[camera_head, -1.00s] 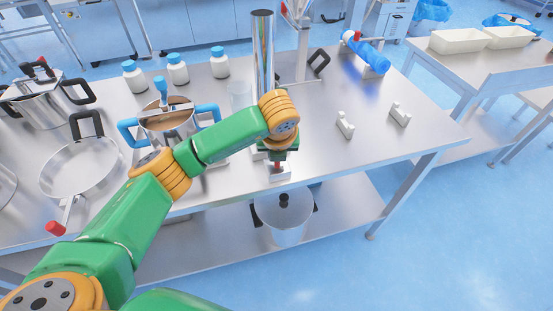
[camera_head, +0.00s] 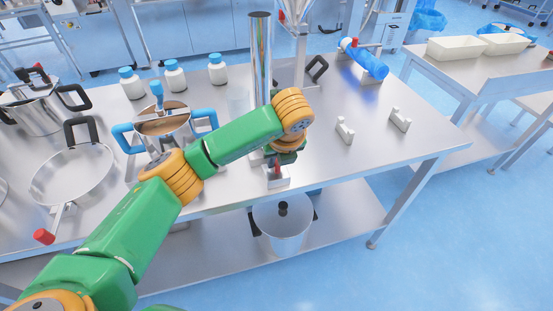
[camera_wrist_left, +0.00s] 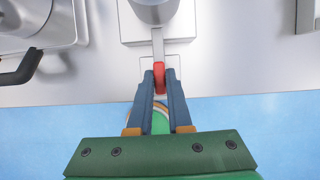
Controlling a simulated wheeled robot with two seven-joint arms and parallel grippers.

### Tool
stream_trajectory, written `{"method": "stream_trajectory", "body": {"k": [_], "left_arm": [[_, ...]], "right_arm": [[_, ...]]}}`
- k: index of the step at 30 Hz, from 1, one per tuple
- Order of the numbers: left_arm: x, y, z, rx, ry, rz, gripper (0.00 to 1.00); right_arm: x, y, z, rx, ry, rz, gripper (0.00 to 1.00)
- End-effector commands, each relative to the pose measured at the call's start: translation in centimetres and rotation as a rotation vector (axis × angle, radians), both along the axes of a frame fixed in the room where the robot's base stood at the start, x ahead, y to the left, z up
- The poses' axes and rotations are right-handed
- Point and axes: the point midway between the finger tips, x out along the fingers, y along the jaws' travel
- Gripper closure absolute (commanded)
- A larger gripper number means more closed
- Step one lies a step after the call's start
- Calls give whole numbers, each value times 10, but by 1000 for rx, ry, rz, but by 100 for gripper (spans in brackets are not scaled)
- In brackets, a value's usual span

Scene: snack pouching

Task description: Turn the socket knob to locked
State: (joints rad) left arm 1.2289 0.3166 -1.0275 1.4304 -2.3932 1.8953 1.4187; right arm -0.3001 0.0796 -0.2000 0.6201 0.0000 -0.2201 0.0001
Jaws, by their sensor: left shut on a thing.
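The red socket knob (camera_wrist_left: 159,77) sits at the end of a metal lever near the table's front edge. In the left wrist view, my left gripper (camera_wrist_left: 160,84) has its two dark blue fingers on either side of the knob, shut on it. In the head view, my left gripper (camera_head: 277,163) is low over the small pale socket block (camera_head: 276,180), with its wrist leaning right. The knob is mostly hidden by the hand there. The knob's locked mark cannot be made out. My right gripper is not in view.
A tall metal cylinder (camera_head: 260,50) stands behind the socket. A pot with blue handles (camera_head: 163,126) and a pan (camera_head: 72,175) are to the left. Two small white brackets (camera_head: 345,131) are to the right. A lidded pot (camera_head: 283,226) is on the lower shelf.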

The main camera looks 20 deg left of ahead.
Motion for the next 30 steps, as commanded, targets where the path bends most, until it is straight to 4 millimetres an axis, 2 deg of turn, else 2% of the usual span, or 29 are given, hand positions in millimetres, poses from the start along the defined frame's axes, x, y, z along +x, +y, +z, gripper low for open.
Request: {"method": "stream_trajectory", "body": {"k": [2,3,6,16,19,21,24,30], "left_arm": [[1,1,2,0,-5,3,100],[1,1,2,0,-5,2,77],[1,1,1,0,-3,1,52],[0,-1,4,-1,-4,0,52],[-6,-5,20,-1,-7,-3,52],[-11,-8,40,1,-8,-3,52],[-17,-12,57,1,-8,-2,52],[-22,-15,67,0,-2,1,52]], "right_arm": [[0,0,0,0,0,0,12],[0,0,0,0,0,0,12],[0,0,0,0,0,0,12],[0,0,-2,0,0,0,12],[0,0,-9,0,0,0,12],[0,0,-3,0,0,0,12],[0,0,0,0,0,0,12],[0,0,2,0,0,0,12]]}}
